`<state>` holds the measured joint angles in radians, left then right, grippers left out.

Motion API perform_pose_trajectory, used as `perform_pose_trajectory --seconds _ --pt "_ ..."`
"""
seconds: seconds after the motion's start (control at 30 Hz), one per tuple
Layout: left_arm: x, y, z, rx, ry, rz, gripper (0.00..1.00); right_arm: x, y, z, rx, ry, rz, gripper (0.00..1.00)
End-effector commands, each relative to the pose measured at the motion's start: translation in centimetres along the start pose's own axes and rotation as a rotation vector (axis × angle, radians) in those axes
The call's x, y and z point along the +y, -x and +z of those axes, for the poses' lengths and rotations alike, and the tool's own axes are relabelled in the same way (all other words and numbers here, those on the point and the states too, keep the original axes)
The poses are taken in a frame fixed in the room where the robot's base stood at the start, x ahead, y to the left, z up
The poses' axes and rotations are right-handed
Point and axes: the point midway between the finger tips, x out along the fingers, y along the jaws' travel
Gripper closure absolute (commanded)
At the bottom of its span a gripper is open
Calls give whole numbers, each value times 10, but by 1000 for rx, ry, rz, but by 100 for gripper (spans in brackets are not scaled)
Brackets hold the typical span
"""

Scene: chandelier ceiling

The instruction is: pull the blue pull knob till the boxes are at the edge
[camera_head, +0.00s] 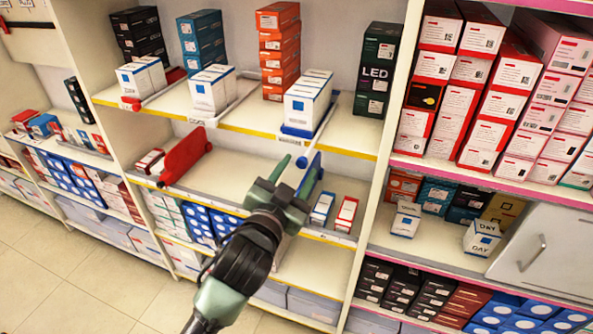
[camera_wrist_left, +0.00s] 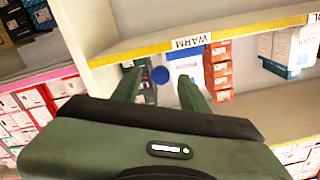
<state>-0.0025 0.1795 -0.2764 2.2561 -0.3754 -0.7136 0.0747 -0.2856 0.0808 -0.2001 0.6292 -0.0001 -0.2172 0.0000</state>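The blue pull knob (camera_head: 302,162) is a small round ball below the upper shelf's yellow front edge; it also shows in the left wrist view (camera_wrist_left: 160,74). A blue strip (camera_head: 297,132) lies at the front of the white and blue boxes (camera_head: 306,104), which stand in a row near the shelf's front. My left gripper (camera_head: 299,160) is open, with its fingers apart on either side of the knob in the picture. I cannot tell whether they touch it. The knob's stem is largely hidden. My right gripper is not in view.
Orange boxes (camera_head: 279,50) and black LED boxes (camera_head: 377,70) stand on the same shelf. A red pusher panel (camera_head: 185,155) and small boxes (camera_head: 346,214) are on the lower shelf (camera_head: 232,171), which has bare room. An upright divider (camera_head: 392,125) stands to the right.

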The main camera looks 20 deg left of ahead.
Motion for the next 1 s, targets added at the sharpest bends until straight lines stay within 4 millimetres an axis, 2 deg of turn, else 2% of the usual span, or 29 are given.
perform_pose_trajectory --seconds 0.27,0.4,0.6,0.7,0.83,1.0 --pt "0 3 0 1 0 -1 56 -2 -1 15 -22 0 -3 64" --pt "1 20 2 0 0 0 56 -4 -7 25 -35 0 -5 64" --pt "1 55 3 0 1 0 56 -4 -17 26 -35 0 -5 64" --pt "0 68 1 -1 0 0 56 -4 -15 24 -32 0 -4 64" --pt "0 77 0 0 0 -1 56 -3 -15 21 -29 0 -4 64" --pt "0 79 0 1 0 -1 56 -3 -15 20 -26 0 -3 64"
